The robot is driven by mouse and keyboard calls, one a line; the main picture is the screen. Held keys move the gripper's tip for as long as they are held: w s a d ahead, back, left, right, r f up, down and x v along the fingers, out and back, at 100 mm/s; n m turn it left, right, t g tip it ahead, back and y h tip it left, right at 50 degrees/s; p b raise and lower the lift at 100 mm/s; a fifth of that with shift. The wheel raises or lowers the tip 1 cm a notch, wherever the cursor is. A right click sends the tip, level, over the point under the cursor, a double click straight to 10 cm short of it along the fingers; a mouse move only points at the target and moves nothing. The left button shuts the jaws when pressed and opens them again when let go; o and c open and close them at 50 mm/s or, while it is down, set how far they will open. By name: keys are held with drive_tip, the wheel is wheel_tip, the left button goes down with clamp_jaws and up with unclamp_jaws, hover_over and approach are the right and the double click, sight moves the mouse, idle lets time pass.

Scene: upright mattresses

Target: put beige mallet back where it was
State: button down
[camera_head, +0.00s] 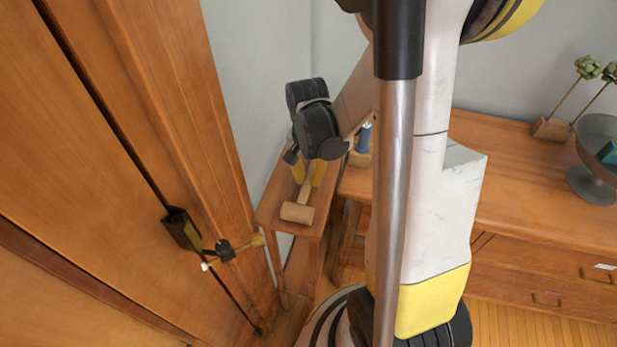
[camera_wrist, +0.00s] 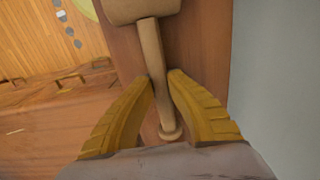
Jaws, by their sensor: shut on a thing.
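The beige mallet (camera_head: 297,212) is at the small wooden side table (camera_head: 313,229) in the head view, its head toward the table's front edge. In the wrist view the mallet (camera_wrist: 150,45) has its head at the top and its handle running down between my fingers. My gripper (camera_head: 309,178) reaches down from above and is shut on the handle; its yellow fingers also show in the wrist view (camera_wrist: 160,80). The mallet lies flat, over or on the table top; whether it touches the wood I cannot tell.
A wooden cabinet (camera_head: 110,170) with a dark handle stands close on the left. A long wooden dresser (camera_head: 540,200) stands on the right, carrying a grey bowl (camera_head: 594,150) and a plant holder (camera_head: 551,129). A grey wall (camera_wrist: 275,80) borders the table in the wrist view.

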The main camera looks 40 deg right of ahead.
drive_tip(key=shift+f, duration=0.15)
drive_tip(key=c, duration=1.4)
unclamp_jaws()
wheel_tip(320, 180, up, 12)
drive_tip(key=s+a+r+n+t, duration=0.2)
drive_tip(key=a+r+n+t, duration=0.1)
drive_tip(key=a+n, duration=0.2)
drive_tip(key=s+a+r+n+t, duration=0.3)
drive_tip(key=a+n+t, duration=0.1)
drive_tip(key=a, duration=0.4)
drive_tip(key=shift+s+a+r+n, duration=0.15)
drive_tip(key=shift+a+n, duration=0.05)
drive_tip(key=shift+n, duration=0.5)
